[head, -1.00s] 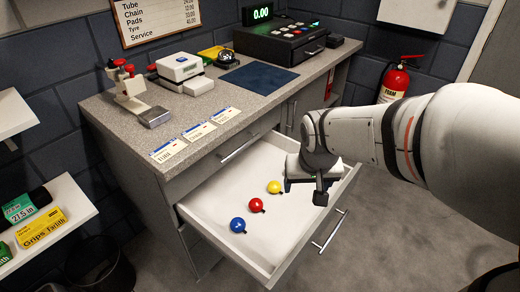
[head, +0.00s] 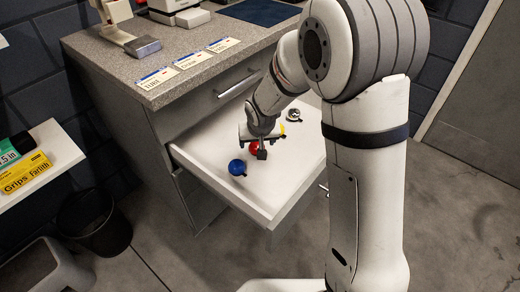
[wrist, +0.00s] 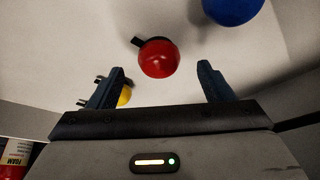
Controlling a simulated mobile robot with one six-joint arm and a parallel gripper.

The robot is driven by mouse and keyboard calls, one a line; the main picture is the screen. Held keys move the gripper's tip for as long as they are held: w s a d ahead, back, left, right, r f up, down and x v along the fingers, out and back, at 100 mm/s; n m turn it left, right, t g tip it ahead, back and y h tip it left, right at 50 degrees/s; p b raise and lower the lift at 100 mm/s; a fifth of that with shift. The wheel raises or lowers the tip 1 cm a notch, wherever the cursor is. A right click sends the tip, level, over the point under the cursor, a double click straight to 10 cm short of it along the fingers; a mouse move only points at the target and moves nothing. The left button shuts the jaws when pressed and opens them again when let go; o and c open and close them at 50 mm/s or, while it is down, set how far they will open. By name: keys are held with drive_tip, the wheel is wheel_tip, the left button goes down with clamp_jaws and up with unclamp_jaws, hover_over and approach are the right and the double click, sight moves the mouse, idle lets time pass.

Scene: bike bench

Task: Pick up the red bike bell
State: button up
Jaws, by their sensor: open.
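The red bike bell (wrist: 159,58) lies in the open drawer (head: 212,183). In the wrist view it sits ahead of my gripper (wrist: 162,78), roughly between the lines of the two fingers, with its dark lever toward the upper left. My gripper is open and empty. In the head view my gripper (head: 258,145) is low over the drawer and partly hides the red bell (head: 254,149). I cannot tell from these views how high the fingers are above the drawer floor.
A blue bell (head: 237,167) lies left of the red one. A yellow bell (head: 282,129) and a silver bell (head: 293,115) lie behind to the right. The drawer walls surround them. The counter (head: 180,45) overhangs at the back, and a bin (head: 96,222) stands left.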

sight(257, 146)
drive_tip(key=b+x, duration=0.1)
drive_tip(key=x, duration=0.2)
drive_tip(key=shift+d+f, duration=0.1)
drive_tip(key=shift+f, duration=0.35)
drive_tip(key=shift+c, duration=0.3)
drive_tip(key=c, duration=1)
